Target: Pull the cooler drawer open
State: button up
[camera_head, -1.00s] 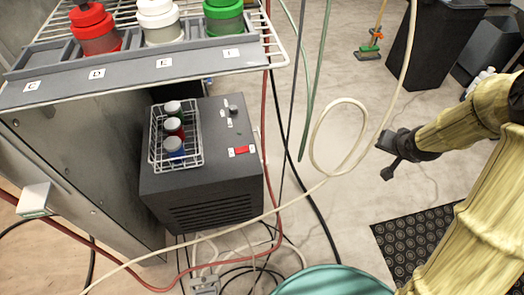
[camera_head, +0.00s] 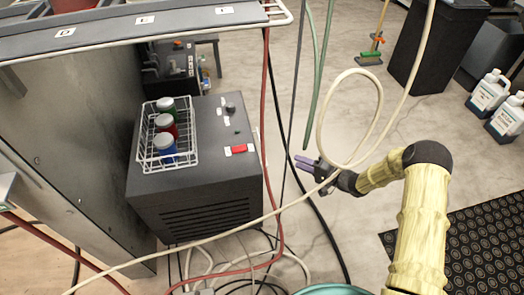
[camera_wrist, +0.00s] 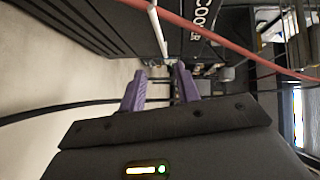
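The cooler (camera_head: 205,120) is a dark grey box standing left of centre in the head view, with a vent grille (camera_head: 210,222) on its near face and a red switch on top. In the wrist view the dark cooler (camera_wrist: 115,22) fills the upper part, with white lettering partly readable as "COO". I cannot make out a drawer or its handle for certain in either view. My gripper (camera_head: 312,168) is to the right of the cooler, apart from it. In the wrist view its purple fingers (camera_wrist: 160,88) are spread, with nothing held between them.
A wire rack (camera_head: 188,160) with three capped bottles stands on the cooler. A shelf (camera_head: 110,35) overhangs at upper left. A dark studded mat (camera_head: 480,240) lies at right.

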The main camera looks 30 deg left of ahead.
aim_at(262, 147)
jog(key=shift+a, duration=0.1)
jog(key=a+b, duration=0.3)
jog(key=a, duration=0.2)
jog(key=w+a+f+b, duration=0.1)
jog(key=a+b, duration=0.2)
jog(key=a, duration=0.3)
jog(key=a+f+b, duration=0.1)
jog(key=a+b, duration=0.2)
jog(key=a, duration=0.3)
jog(key=shift+w+f, duration=0.15)
jog(key=shift+w, duration=0.15)
jog(key=shift+c, duration=0.2)
grip_shut()
